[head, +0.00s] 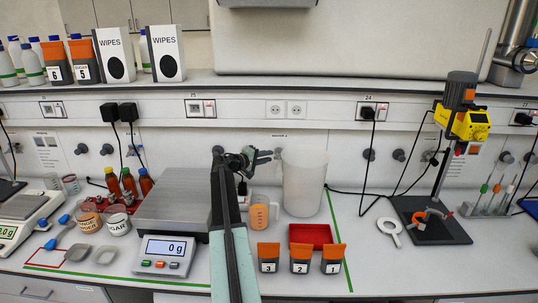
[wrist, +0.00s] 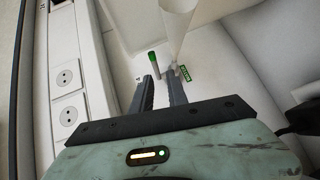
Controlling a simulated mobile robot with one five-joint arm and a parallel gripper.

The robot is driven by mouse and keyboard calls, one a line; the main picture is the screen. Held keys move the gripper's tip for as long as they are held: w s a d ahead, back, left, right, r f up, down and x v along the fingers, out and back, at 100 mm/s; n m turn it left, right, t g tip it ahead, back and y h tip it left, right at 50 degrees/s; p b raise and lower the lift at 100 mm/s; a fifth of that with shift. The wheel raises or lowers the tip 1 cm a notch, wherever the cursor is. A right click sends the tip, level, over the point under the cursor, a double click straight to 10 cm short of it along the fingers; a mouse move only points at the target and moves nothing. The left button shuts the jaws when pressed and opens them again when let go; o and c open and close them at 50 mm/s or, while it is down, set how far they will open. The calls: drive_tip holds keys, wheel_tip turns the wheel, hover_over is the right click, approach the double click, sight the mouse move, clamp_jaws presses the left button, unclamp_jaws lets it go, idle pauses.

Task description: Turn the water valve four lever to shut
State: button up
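In the wrist view my gripper (wrist: 161,78) is open, its two dark fingers apart with a gap between them. A short pale lever with a green end (wrist: 154,62) shows just beyond the fingertips, nearer the left finger. I cannot tell if they touch. A small green label (wrist: 185,73) sits beside the right fingertip; its text is too small to read. In the head view my gripper (head: 262,157) is by the back wall, left of the tall white beaker, under a small wall label (head: 279,136). My arm and gripper hide most of the valve there.
The tall translucent beaker (head: 305,183) stands close to the right of my gripper. Wall sockets (head: 286,109) are above.

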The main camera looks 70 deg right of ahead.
sight(282, 151)
drive_tip(key=shift+s+d+r, duration=0.25)
drive_tip(key=shift+s+d, duration=0.35)
drive_tip(key=shift+d, duration=0.15)
drive_tip(key=b+x, duration=0.1)
drive_tip(key=x, duration=0.6)
drive_tip(key=shift+d, duration=0.25)
drive_tip(key=shift+a, duration=0.1)
clamp_jaws()
idle(0.5)
